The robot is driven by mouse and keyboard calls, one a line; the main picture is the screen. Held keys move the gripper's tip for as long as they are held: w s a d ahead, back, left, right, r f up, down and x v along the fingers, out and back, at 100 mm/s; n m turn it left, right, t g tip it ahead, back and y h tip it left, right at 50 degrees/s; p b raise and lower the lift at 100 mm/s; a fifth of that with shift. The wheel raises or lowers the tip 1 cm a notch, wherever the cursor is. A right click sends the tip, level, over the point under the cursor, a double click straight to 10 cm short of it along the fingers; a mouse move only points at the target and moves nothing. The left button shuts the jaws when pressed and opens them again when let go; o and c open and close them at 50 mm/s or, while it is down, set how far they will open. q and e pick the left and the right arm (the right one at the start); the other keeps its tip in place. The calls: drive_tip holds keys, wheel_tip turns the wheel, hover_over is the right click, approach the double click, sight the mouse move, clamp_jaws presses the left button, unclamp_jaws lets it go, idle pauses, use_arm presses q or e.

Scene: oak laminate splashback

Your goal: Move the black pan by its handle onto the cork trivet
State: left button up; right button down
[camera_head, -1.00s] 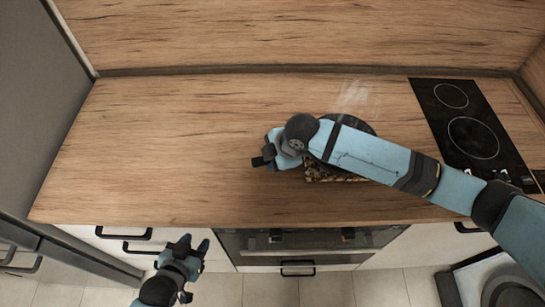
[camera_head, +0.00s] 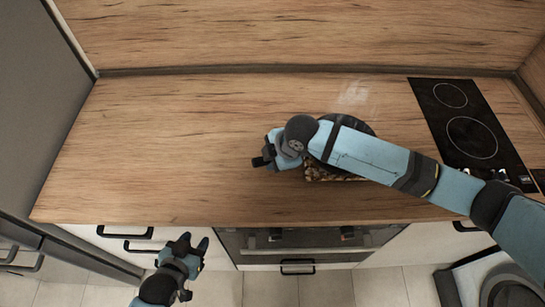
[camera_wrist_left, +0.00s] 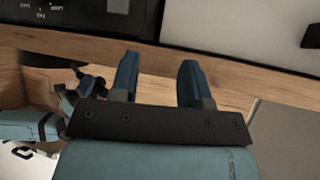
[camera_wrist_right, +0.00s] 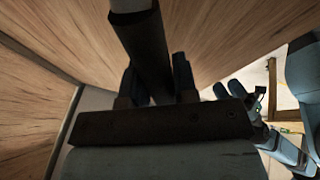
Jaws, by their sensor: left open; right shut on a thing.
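The black pan (camera_head: 352,123) is mostly hidden under my right forearm in the head view; only its far dark rim shows. Its dark handle (camera_wrist_right: 147,50) runs between the fingers of my right gripper (camera_head: 263,161), which is shut on it. The speckled brown cork trivet (camera_head: 322,173) shows its front part below the forearm, at the pan's near side. I cannot tell whether the pan touches it or hangs above. My left gripper (camera_head: 192,244) is open and empty, in front of the counter's front edge; its two spread fingers show in the left wrist view (camera_wrist_left: 160,78).
The wooden counter (camera_head: 170,140) is clear on the left. A black hob (camera_head: 470,130) lies at the right. A wooden splashback (camera_head: 300,35) stands behind. Drawers with black handles and an oven (camera_head: 300,240) are below the front edge.

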sight(250, 165)
drive_tip(key=shift+f, duration=0.35)
idle(0.4)
drive_tip(key=c, duration=0.9)
unclamp_jaws()
drive_tip(key=shift+o, duration=0.5)
drive_tip(key=shift+f, duration=0.1)
drive_tip(key=shift+s+a+p, duration=0.25)
drive_tip(key=shift+s+a, duration=0.15)
drive_tip(key=shift+a, duration=0.7)
drive_tip(key=shift+s+a+p, duration=0.2)
drive_tip(key=shift+s+a, duration=0.2)
drive_tip(key=shift+a, duration=0.7)
drive_tip(key=shift+s+a+p, duration=0.25)
drive_tip(key=shift+s+a, duration=0.15)
drive_tip(key=shift+a, duration=0.7)
